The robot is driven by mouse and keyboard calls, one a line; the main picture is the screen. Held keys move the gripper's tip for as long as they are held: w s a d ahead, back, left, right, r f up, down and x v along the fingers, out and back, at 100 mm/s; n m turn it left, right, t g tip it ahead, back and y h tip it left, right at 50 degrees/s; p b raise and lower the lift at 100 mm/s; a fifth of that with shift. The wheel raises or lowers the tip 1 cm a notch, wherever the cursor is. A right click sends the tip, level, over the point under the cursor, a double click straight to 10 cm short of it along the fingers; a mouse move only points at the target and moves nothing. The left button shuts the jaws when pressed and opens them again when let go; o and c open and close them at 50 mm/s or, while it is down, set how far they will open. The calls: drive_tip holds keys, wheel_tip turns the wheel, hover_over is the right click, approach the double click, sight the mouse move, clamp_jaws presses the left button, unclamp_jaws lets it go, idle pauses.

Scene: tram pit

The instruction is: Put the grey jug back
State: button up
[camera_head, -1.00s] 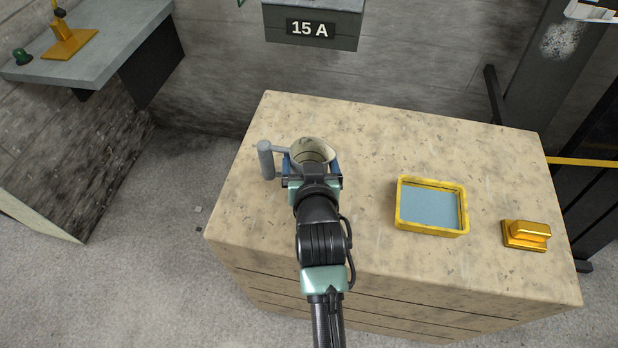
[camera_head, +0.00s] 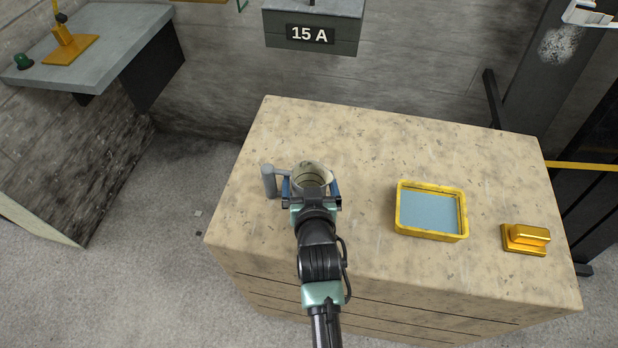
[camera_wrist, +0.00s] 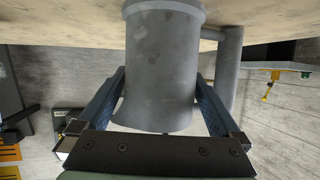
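The grey jug (camera_head: 312,170) is over the left part of the stone-topped chest (camera_head: 370,150), its round opening upward and its handle on the left. My gripper (camera_head: 312,188) has its blue fingers on both sides of the jug's body. In the wrist view the jug (camera_wrist: 160,70) fills the space between the fingers (camera_wrist: 160,95), which appear to press on it. That view is upside down, with the chest top along its upper edge. I cannot tell whether the jug's base touches the chest top.
A yellow-rimmed tray (camera_head: 432,236) with a blue-grey floor and a gold block (camera_head: 525,238) are on the chest's right side. A grey shelf (camera_head: 100,50) at the upper left holds an orange stand (camera_head: 70,48). A box marked 15 A (camera_head: 312,35) is behind the chest.

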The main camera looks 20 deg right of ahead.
drive_tip(key=shift+s, duration=0.1)
drive_tip(key=b+v, duration=0.1)
drive_tip(key=v, duration=1.1)
drive_tip(key=shift+s+a+b, duration=0.3)
drive_tip(key=shift+s+a, duration=0.05)
drive_tip(key=w+a+r+t, duration=0.1)
drive_tip(key=w+r+t, duration=0.15)
drive_tip(key=r, duration=0.55)
drive_tip(key=w+a+r+n+t, duration=0.1)
drive_tip(key=w+a+r+t, duration=0.15)
drive_tip(key=r, duration=0.65)
drive_tip(key=w+a+r+t, duration=0.1)
drive_tip(key=w+r, duration=0.3)
drive_tip(key=r, duration=0.4)
drive_tip(key=s+a+r+n+t+y, duration=0.1)
drive_tip(key=s+a+r+t, duration=0.1)
drive_tip(key=r, duration=0.7)
drive_tip(key=s+a+r+n+t+y, duration=0.1)
drive_tip(key=s+a+r+t, duration=0.2)
drive_tip(key=r, duration=0.7)
drive_tip(key=s+a+r+n+t+y, duration=0.1)
drive_tip(key=s+r, duration=0.4)
drive_tip(key=r, duration=0.5)
drive_tip(key=shift+a+r+t+y, duration=0.25)
drive_tip(key=shift+a+t+y, duration=0.35)
drive_tip(key=shift+a+t, duration=0.45)
